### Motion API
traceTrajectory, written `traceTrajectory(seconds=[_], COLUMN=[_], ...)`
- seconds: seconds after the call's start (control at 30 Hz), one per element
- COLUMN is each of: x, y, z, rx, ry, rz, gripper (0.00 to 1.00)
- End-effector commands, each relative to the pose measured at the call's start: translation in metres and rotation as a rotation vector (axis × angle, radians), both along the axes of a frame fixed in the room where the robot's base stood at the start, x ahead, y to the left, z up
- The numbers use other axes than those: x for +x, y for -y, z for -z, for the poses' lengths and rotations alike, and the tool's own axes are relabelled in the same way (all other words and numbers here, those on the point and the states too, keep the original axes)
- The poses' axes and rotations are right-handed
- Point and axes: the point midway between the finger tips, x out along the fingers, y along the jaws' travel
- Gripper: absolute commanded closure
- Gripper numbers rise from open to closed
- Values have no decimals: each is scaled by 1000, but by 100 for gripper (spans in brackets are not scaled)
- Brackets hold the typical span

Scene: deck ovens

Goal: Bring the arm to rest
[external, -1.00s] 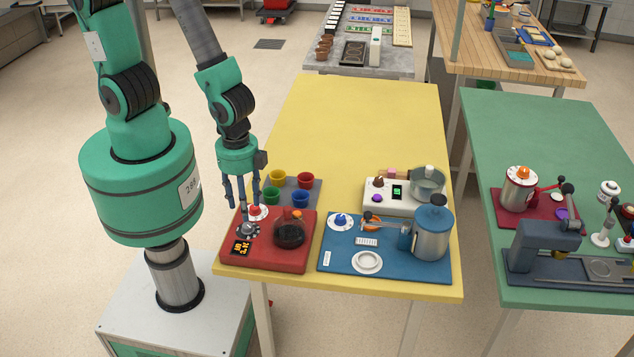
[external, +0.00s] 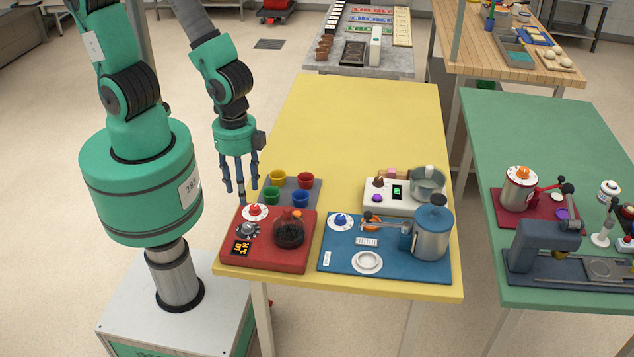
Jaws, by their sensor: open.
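My gripper (external: 240,194) hangs fingers down at the left edge of the yellow table (external: 365,125). Its dark fingers are open and empty. They are above and behind the red station (external: 278,257), which carries a white dial with a red knob (external: 255,211), a grey knob (external: 247,231), a lit orange display (external: 242,247) and a dark round pot (external: 290,232). The fingers look apart from the knobs. My arm comes down to the gripper from the top of the picture.
Several coloured cups on a grey tray (external: 316,186) stand just right of the fingers. A blue station (external: 340,262) with a metal jug (external: 432,232) and a white scale-like device (external: 377,198) stand further right. The back of the yellow table is clear.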

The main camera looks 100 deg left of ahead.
Motion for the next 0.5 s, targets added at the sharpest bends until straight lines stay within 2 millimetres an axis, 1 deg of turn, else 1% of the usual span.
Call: traceTrajectory(seconds=[0.17, 0.27, 0.37, 0.47, 0.5], x=[1, 4, 9, 16, 18], y=[-1, -3, -8, -17, -22], z=[-2, -10, -27, -51, -63], rx=[-2, -6, -15, -28, -35], ry=[4, 15, 37, 72, 89], rz=[-5, -21, -54, -104, -129], gripper=[55, 55, 55, 55, 55])
